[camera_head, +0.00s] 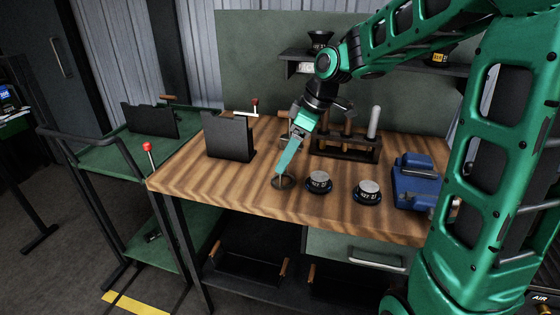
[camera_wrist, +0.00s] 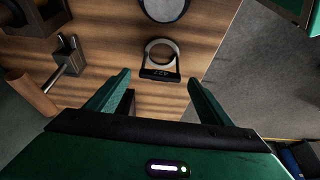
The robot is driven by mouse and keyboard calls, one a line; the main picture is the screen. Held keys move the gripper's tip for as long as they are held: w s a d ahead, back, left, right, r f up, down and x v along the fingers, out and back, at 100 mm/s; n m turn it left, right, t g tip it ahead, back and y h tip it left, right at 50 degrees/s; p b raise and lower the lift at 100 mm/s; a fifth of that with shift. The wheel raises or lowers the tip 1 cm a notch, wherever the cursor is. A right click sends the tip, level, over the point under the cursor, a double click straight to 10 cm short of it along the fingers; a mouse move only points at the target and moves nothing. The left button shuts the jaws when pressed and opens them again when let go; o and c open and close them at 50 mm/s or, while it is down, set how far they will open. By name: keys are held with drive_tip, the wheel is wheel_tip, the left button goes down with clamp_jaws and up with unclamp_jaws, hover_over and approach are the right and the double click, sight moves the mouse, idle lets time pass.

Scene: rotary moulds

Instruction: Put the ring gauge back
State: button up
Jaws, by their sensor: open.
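The ring gauge (camera_wrist: 174,52) appears in the wrist view as a metal ring with a dark, numbered tag on its near side. It lies on the striped wooden bench. In the head view a dark ring (camera_head: 283,183) lies at my fingertips, partly covered by them. My gripper (camera_head: 281,175) points down at the bench's front middle. In the wrist view my gripper (camera_wrist: 159,77) is open and empty, with one finger on each side of the ring's tag. Whether the fingers touch it, I cannot tell.
Two labelled round pieces (camera_head: 319,182) (camera_head: 368,191) on blue bases stand to the right. A tool rack (camera_head: 345,151) stands behind, a black box (camera_head: 229,137) to the left. The bench's front left is clear.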

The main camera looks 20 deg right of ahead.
drive_tip(key=v, duration=0.9)
drive_tip(key=s+d+f+m+g+h, duration=0.1)
drive_tip(key=s+d+f+m, duration=0.2)
drive_tip(key=s, duration=0.6)
drive_tip(key=s+d+f+m+g+h, duration=0.1)
drive_tip(key=s+d+f+m, duration=0.3)
drive_tip(key=s+m, duration=0.4)
drive_tip(key=s+d+f+m+h, duration=0.1)
drive_tip(key=s+d+f+m, duration=0.3)
drive_tip(key=s, duration=0.7)
drive_tip(key=shift+s+d+f+m+g, duration=0.25)
drive_tip(key=shift+s+d+m+g, duration=0.15)
drive_tip(key=shift+d+m, duration=0.6)
drive_tip(key=shift+a, duration=0.1)
